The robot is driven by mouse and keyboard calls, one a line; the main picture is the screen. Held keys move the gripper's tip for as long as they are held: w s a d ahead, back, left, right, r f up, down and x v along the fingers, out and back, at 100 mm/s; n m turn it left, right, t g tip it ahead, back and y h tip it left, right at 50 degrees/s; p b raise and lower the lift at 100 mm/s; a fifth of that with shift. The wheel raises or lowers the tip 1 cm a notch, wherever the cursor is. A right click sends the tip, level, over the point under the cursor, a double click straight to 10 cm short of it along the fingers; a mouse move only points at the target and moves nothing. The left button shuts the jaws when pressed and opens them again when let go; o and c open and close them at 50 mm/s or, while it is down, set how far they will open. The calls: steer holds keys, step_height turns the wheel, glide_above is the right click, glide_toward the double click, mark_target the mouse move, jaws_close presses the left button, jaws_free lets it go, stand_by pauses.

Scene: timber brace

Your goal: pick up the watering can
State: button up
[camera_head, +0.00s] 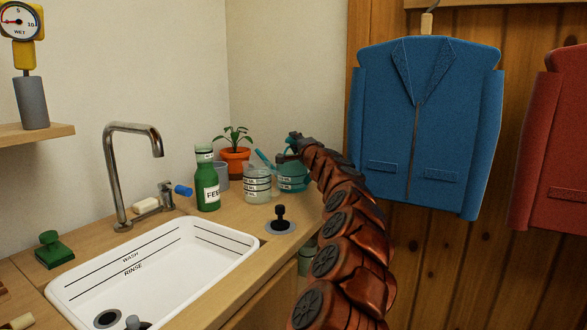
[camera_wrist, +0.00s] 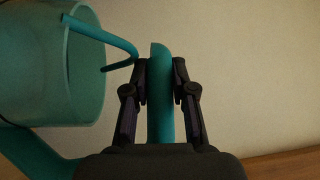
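The teal, see-through watering can (camera_head: 293,182) stands at the back of the wooden counter, partly hidden behind my arm and gripper. In the wrist view, its round body (camera_wrist: 50,70) fills the upper left, with a thin curved teal piece at its rim. My gripper (camera_head: 285,157) is at the can's top in the head view. In the wrist view, my gripper's two fingers (camera_wrist: 160,75) lie close against both sides of an upright teal bar of the can, apparently its handle. The bar's lower part is hidden by the gripper body.
A measuring cup (camera_head: 257,184) stands just left of the can, with a potted plant (camera_head: 235,160) behind and a green bottle (camera_head: 207,185) farther left. A black plunger-like stopper (camera_head: 280,220) is in front. A white sink (camera_head: 160,270) is at left; blue (camera_head: 425,130) and red jackets hang right.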

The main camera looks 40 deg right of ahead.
jaws_close()
steer(key=shift+r, duration=0.15)
